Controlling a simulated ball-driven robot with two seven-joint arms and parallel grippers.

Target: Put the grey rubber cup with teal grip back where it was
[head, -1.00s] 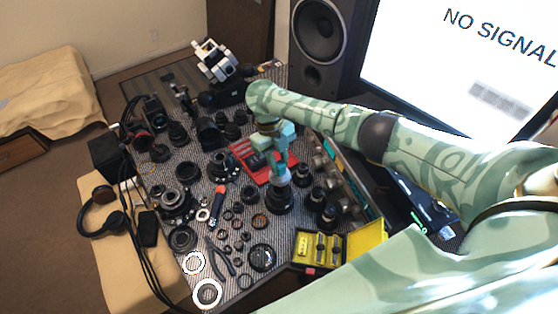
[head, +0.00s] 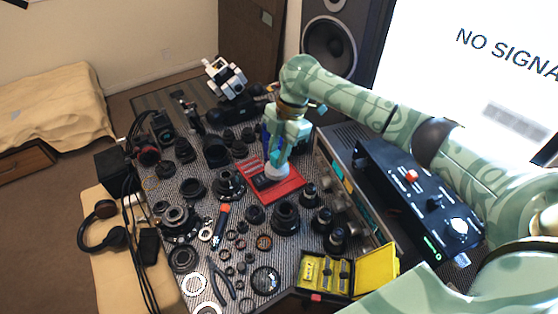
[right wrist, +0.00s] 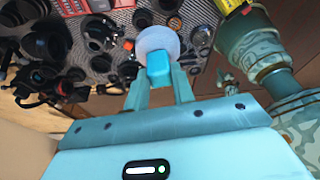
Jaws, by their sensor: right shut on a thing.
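The grey rubber cup (head: 276,170) with its teal grip is held by my right gripper (head: 281,157), its grey end down. In the head view it is over the red tray (head: 291,186); I cannot tell whether it touches it. In the right wrist view the pale grey cup (right wrist: 158,38) sticks out beyond the fingers, and the teal grip (right wrist: 158,66) sits between the fingertips of my right gripper (right wrist: 159,78). My left gripper is not in view.
Black lens parts crowd the mat; a large lens ring (head: 285,217) stands in front of the red tray. A yellow open case (head: 374,268) is at front right. A grey instrument with knobs (head: 352,190) stands right of the tray. A white rig (head: 224,78) is at the back.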

